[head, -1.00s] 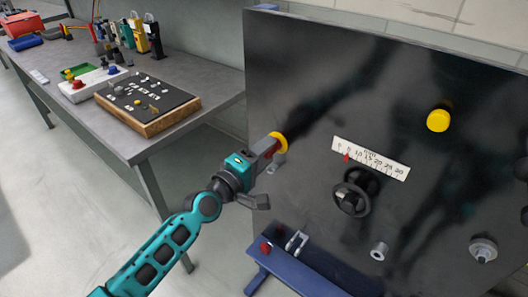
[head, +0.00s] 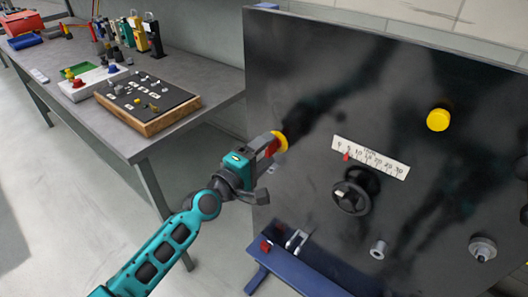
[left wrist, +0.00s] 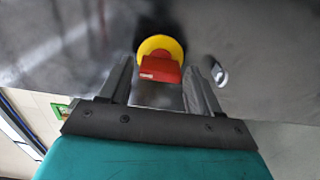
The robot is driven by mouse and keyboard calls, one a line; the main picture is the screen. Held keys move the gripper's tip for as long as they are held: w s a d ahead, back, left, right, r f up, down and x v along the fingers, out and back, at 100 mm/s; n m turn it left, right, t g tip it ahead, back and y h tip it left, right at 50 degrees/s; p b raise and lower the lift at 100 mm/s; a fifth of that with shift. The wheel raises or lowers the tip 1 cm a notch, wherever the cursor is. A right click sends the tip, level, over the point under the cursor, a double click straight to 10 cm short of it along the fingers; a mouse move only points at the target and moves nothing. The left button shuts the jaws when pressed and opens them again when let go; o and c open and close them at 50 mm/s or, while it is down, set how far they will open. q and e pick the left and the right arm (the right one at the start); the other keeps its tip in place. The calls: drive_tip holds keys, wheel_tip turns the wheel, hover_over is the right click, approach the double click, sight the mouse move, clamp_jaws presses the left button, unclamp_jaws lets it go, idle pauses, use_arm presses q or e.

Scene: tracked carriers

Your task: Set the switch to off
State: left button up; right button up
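The switch is a red handle (head: 272,148) on a yellow round plate (head: 281,142), near the left edge of the black panel (head: 330,90). In the left wrist view the red handle (left wrist: 160,69) stands in front of the yellow plate (left wrist: 160,45), its long side across the picture, with a small pale mark on it. My left gripper (head: 267,166) is at the switch. In the left wrist view its two fingers (left wrist: 162,82) are apart, one on each side of the handle, with visible gaps. In the head view the upper finger partly hides the switch. My right gripper is not in view.
The panel also carries a yellow knob (head: 438,120), a scale (head: 371,158) with a red pointer, a black handwheel (head: 350,198) and metal fittings. A blue rack (head: 300,268) is below. A grey workbench (head: 80,60) with boards and tools stands at left.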

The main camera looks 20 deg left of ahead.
use_arm(q)
drive_tip(key=shift+o, duration=0.9)
drive_tip(key=b+v, duration=0.1)
drive_tip(key=v, duration=1.2)
drive_tip(key=s+d+f+m+g+y, duration=0.1)
drive_tip(key=s+f+m+g+y, duration=0.1)
drive_tip(key=s+f+m, duration=0.3)
drive_tip(key=s+d+f+m+g+y, duration=0.2)
drive_tip(key=s+f+m+g, duration=0.2)
drive_tip(key=f+m, duration=0.7)
wheel_tip(320, 180, down, 3)
drive_tip(key=shift+s+r+m, duration=0.1)
drive_tip(key=shift+s+m, duration=0.2)
drive_tip(key=shift+s, duration=0.55)
